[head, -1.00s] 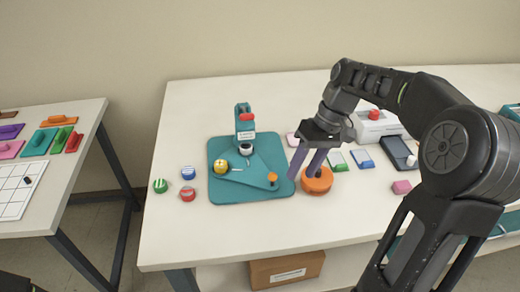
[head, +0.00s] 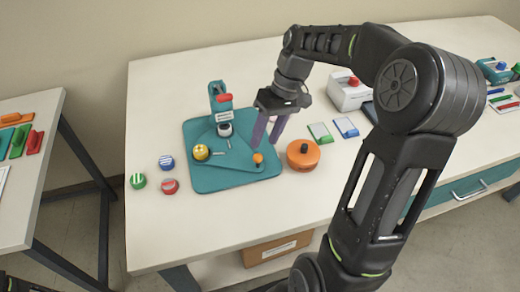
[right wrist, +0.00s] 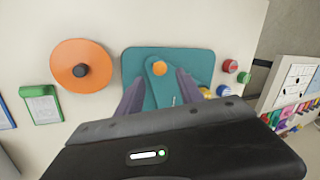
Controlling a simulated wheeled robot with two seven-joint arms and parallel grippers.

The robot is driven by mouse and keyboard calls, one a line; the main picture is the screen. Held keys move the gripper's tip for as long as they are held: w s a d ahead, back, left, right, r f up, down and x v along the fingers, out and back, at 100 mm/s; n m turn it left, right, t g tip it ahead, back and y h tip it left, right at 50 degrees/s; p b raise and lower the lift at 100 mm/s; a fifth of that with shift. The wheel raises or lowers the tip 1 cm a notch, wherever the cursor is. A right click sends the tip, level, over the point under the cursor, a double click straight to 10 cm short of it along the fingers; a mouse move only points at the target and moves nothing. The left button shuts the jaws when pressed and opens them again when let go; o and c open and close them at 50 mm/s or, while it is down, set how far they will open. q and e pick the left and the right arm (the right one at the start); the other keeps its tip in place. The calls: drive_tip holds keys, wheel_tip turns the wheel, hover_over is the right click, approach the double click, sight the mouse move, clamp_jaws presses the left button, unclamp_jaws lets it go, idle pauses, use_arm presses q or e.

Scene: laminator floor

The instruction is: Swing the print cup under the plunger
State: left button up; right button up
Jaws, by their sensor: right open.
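The teal press (head: 230,182) stands on the white table, with an upright post, a red-topped head and a dark-and-white plunger (head: 225,130). A teal swing arm lies on its base, with an orange knob (head: 258,158) at its right front end. A yellow striped round piece (head: 201,152), seemingly at the print cup, sits left of the plunger, not under it. My right gripper (head: 268,143) is open, its purple fingers just behind and above the knob. In the right wrist view the knob (right wrist: 159,68) shows between the spread fingers (right wrist: 158,88). My left gripper is out of view.
An orange disc with a black knob (head: 303,155) stands close right of the press. Green (head: 138,181), blue (head: 167,162) and red (head: 170,186) round pieces lie to its left. A white machine (head: 348,92) stands behind right. The front of the table is clear.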

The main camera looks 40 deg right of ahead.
sight(259, 155)
drive_tip(key=x, duration=0.5)
clamp_jaws()
idle(0.4)
idle(1.0)
